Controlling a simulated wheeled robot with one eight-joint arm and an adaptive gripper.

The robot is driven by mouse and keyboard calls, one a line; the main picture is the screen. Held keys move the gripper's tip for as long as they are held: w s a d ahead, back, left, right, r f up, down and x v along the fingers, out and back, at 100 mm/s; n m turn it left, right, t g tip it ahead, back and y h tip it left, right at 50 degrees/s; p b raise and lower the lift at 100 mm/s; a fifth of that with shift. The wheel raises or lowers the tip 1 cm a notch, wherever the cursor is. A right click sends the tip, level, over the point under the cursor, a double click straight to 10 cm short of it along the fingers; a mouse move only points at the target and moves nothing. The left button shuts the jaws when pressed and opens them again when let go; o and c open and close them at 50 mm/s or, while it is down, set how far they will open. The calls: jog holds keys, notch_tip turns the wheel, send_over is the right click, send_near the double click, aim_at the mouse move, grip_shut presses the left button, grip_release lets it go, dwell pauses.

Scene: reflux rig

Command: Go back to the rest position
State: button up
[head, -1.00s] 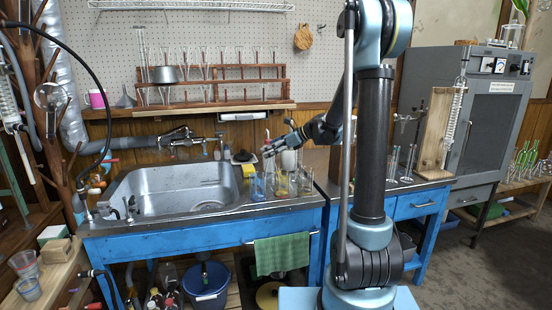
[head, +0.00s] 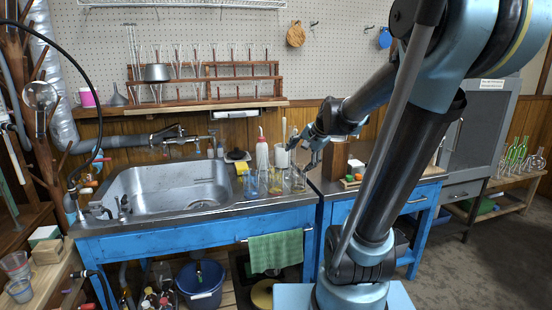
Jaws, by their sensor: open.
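My gripper (head: 307,155) is open and empty, with its fingers pointing down and to the left. It hangs in front of the wood-panelled wall, over the right end of the sink bench (head: 200,222). Just below and left of it stands a group of glass beakers (head: 276,182) on the bench top. I cannot tell whether the fingertips clear the nearest glass. My upper arm crosses the right side of the view and hides part of the bench to the right.
A steel sink (head: 165,192) fills the bench's left. A white-and-red bottle (head: 262,153) stands behind the beakers. A wooden rack (head: 210,92) with glassware is on the shelf above. A grey cabinet (head: 478,130) and a low table with green flasks (head: 518,155) stand right. Floor at lower right is clear.

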jog(key=s+d+f+n+t+h, duration=0.15)
jog(key=s+d+n+h, duration=0.35)
jog(key=s+d+n, duration=0.5)
jog(key=s+f+g, duration=0.5)
jog(key=s+f, duration=0.6)
jog(key=s, duration=0.4)
jog(key=shift+s+f+m+y, duration=0.2)
jog(key=shift+m+y, duration=0.1)
jog(key=shift+m, duration=0.1)
